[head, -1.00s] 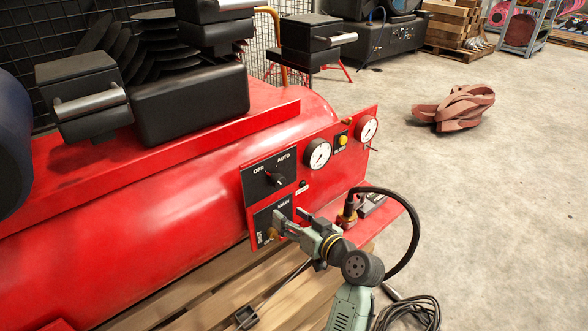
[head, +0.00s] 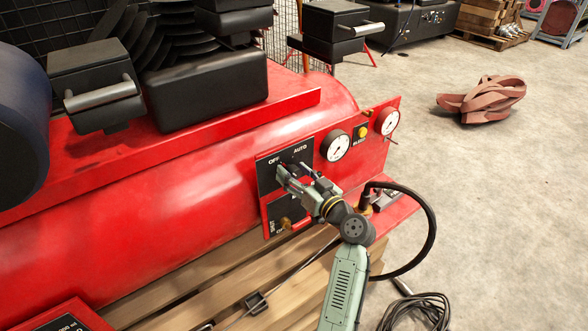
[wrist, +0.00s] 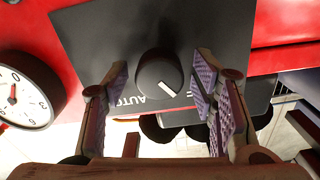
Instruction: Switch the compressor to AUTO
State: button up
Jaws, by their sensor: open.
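The red compressor (head: 180,190) carries a black OFF/AUTO switch panel (head: 266,183). In the wrist view, the round black knob (wrist: 155,72) stands on this panel between my two fingers. Its white mark points to the lower right, away from the AUTO lettering at the knob's lower left. In the head view the fingers largely cover the knob.
A pressure gauge (head: 335,146) and a yellow button (head: 362,131) sit right of the panel. A black hose (head: 432,235) loops right of my arm. Open floor lies at right.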

jog(key=shift+w+a, duration=0.15)
jog(key=shift+w, duration=0.1)
jog(key=shift+c, duration=0.4)
jog(key=c, duration=1.1)
jog(key=shift+o, duration=0.2)
